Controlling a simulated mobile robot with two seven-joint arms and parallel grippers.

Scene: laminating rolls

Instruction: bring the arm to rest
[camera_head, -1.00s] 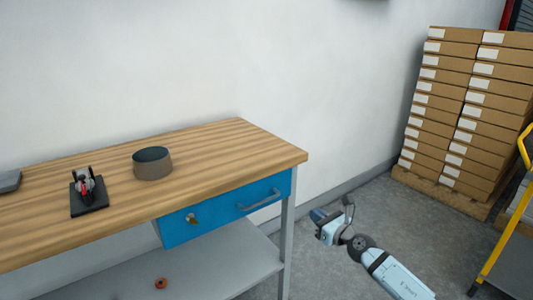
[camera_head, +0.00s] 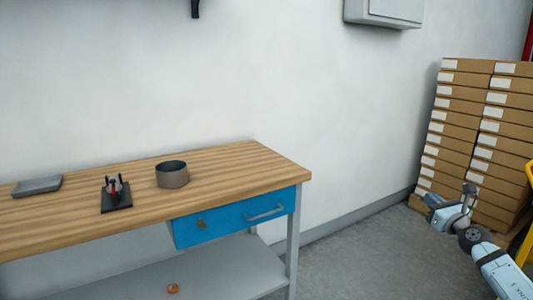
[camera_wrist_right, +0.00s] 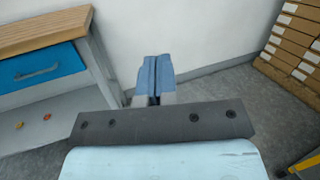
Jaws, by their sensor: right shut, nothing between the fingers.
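My right gripper (camera_head: 437,214) is at the right of the head view, in front of the stacked boxes and well apart from the workbench. In the right wrist view its two blue fingers (camera_wrist_right: 154,80) are together with nothing between them. My left gripper shows in neither view.
A wooden-topped workbench (camera_head: 240,165) with a blue drawer (camera_head: 236,217) stands at left. On it are a round brown container (camera_head: 172,175), a black-based device (camera_head: 117,196) and a grey tray (camera_head: 38,186). Stacked boxes (camera_head: 455,125) stand at right. Floor between is clear.

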